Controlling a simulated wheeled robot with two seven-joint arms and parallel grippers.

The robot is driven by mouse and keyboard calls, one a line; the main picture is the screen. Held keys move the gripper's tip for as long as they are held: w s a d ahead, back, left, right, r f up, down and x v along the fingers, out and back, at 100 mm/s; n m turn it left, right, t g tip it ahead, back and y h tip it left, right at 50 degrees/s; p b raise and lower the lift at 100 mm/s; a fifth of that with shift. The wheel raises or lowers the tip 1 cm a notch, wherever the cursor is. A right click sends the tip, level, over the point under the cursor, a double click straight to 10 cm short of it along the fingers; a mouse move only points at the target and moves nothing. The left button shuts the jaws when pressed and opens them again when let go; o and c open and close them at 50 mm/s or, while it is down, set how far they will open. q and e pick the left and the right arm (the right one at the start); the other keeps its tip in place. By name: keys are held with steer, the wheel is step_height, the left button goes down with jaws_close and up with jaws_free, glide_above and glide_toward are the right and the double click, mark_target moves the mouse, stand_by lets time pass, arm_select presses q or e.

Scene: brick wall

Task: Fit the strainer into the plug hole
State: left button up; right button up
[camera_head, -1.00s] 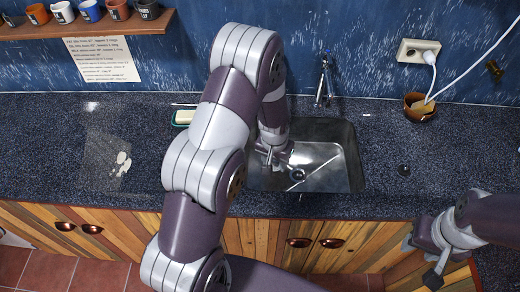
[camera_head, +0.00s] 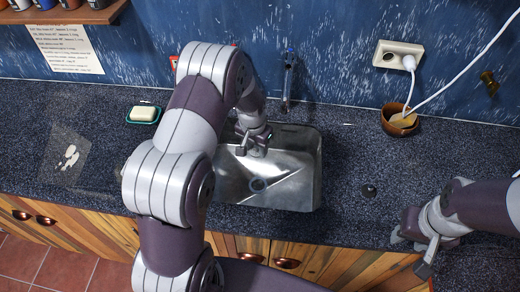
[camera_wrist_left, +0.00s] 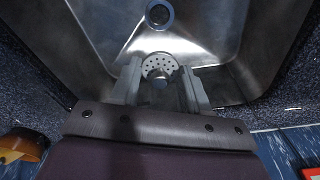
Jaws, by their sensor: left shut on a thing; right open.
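The strainer (camera_wrist_left: 157,66), a round metal disc with holes and a knob, is held between the fingers of my left gripper (camera_wrist_left: 158,88) in the left wrist view. In the head view my left gripper (camera_head: 248,148) is over the back left part of the sink (camera_head: 294,190); the strainer is too small to make out there. The plug hole (camera_head: 258,185) is in the sink floor, in front of the gripper. It also shows in the left wrist view (camera_wrist_left: 159,14), apart from the strainer. My right gripper (camera_head: 426,251) is open and empty by the counter's front edge.
A tap (camera_head: 288,75) stands behind the sink. A soap dish (camera_head: 143,114) is to its left. A dark round thing (camera_head: 369,190) and a brown bowl (camera_head: 399,121) are to its right. A cable runs from the wall socket (camera_head: 398,54).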

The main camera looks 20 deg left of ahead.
arm_select(q)
steer(key=f+b, duration=0.1)
steer(key=f, duration=0.1)
steer(key=f+b, duration=0.1)
steer(key=shift+w+d+f+b, duration=0.3)
steer(key=shift+d+f, duration=0.05)
steer(key=shift+f, duration=0.05)
steer(key=b, duration=1.1)
glide_above(258, 186)
steer(key=f, duration=1.5)
steer(key=shift+s+f, duration=0.15)
steer(key=shift+s, duration=0.05)
steer(key=shift+f, duration=0.15)
steer(key=shift+f+b, duration=0.3)
steer(key=shift+f, duration=0.1)
